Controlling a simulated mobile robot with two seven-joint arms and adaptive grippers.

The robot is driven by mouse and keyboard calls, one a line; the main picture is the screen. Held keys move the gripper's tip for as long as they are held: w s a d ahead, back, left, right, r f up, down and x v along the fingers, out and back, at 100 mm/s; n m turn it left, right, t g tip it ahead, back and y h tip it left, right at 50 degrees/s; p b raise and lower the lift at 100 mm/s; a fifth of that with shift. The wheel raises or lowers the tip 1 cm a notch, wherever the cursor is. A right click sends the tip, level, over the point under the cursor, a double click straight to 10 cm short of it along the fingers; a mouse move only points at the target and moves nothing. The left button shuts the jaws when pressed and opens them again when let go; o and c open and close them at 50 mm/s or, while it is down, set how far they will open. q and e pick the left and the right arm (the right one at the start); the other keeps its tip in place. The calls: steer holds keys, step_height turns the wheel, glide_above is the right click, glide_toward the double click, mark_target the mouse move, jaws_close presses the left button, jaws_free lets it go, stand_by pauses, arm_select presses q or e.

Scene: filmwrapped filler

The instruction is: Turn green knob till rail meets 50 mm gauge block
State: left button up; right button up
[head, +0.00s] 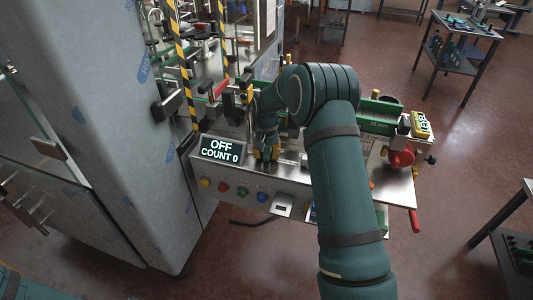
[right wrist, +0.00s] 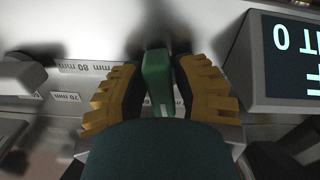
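My right gripper (head: 267,152), with yellow fingers, points down at the machine's steel top just right of the display; my teal arm covers much of the top. In the right wrist view its fingers (right wrist: 158,88) stand close on both sides of a narrow upright green piece (right wrist: 158,75), which looks like the green knob. I cannot tell whether they press on it. Size labels reading 80 mm (right wrist: 85,68) and 70 mm (right wrist: 65,97) show upside down beside it. A green rail-like bar (head: 378,127) shows right of my arm. I cannot pick out the 50 mm gauge block. My left gripper is out of view.
The display (head: 220,150) reads OFF, COUNT 0. Coloured buttons (head: 242,191) line the front panel. A red knob (head: 402,158) and a yellow labelled block (head: 420,124) are at the right end. A tall grey cabinet (head: 105,110) stands left.

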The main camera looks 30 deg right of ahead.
jaws_close()
steer(key=shift+m, duration=0.3)
steer(key=m+p, duration=0.1)
steer(key=m, duration=0.2)
steer(key=shift+a, duration=0.1)
steer(key=m+p, duration=0.1)
steer(key=m, duration=0.4)
steer(key=shift+w, duration=0.15)
steer(key=m+p, duration=0.2)
steer(key=m, duration=0.3)
steer(key=shift+w, duration=0.2)
steer(key=m+p, duration=0.1)
steer(key=m, duration=0.4)
steer(key=shift+w+p, duration=0.1)
steer(key=shift+p, duration=0.25)
steer(key=shift+m, duration=0.3)
steer(key=shift+f, duration=0.1)
steer(key=o, duration=0.6)
jaws_free()
